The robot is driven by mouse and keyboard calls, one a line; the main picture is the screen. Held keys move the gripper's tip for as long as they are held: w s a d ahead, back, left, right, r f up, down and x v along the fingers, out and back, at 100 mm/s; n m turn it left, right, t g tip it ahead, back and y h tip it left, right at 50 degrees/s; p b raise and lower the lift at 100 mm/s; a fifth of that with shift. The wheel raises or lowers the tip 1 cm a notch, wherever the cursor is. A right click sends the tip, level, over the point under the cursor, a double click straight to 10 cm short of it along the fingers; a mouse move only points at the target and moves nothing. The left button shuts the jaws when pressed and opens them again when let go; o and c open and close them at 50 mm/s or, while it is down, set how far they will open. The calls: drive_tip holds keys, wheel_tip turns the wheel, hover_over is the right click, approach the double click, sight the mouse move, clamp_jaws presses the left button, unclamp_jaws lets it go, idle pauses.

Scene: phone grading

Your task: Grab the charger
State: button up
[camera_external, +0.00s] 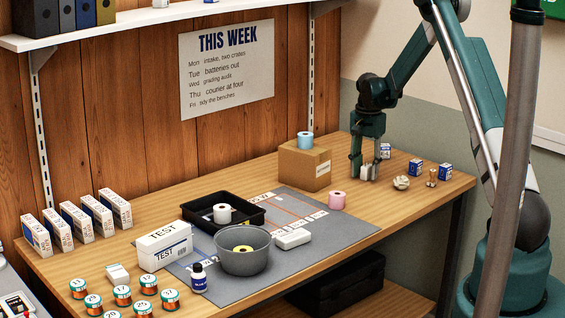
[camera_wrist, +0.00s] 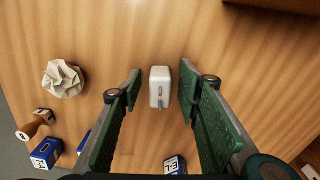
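The charger is a small white block (camera_wrist: 160,88) with a grey slot on its upper face. It lies on the wooden table in the wrist view, between my gripper's two green fingers. My gripper (camera_wrist: 158,82) is open, with a visible gap on each side of the charger. In the external view my gripper (camera_external: 365,176) points down close to the tabletop at the right part of the table. The charger (camera_external: 367,171) shows there as a white patch between the fingers, partly hidden by them.
A crumpled paper ball (camera_external: 401,182), a wooden-handled stamp (camera_external: 431,179) and blue-white boxes (camera_external: 416,168) lie to the right.

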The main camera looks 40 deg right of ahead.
sight(366, 166)
drive_tip(key=shift+c, duration=0.7)
drive_tip(key=c, duration=0.8)
drive_tip(key=shift+c, duration=0.2)
drive_tip(key=shift+r, duration=0.15)
drive_tip(key=shift+r+p, duration=0.6)
drive_tip(key=shift+r, duration=4.3)
